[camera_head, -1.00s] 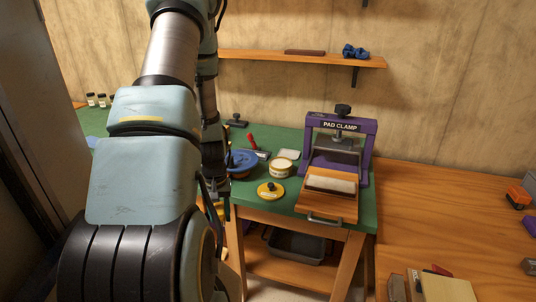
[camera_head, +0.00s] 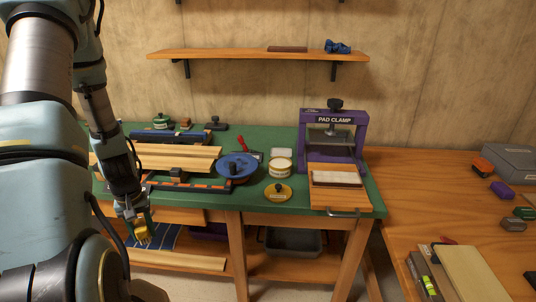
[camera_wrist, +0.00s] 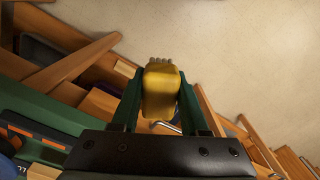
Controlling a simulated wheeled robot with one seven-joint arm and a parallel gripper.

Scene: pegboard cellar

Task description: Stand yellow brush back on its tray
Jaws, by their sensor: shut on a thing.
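My gripper (camera_head: 138,218) is shut on the yellow brush (camera_head: 143,236) and holds it low in front of the bench's left front edge, apart from the bench top. In the wrist view the yellow brush (camera_wrist: 160,92) sits between the two dark green fingers, with its grey bristle end pointing away from the palm. Part of the brush is hidden by the fingers. I cannot tell which thing is the brush's tray.
The green bench (camera_head: 262,207) carries boards (camera_head: 165,157), a blue round lid (camera_head: 237,166), a tin (camera_head: 280,167), a yellow disc (camera_head: 278,192) and a purple pad clamp (camera_head: 333,138). A blue striped cloth (camera_head: 168,236) lies on the lower shelf. A wooden table (camera_head: 425,190) stands at right.

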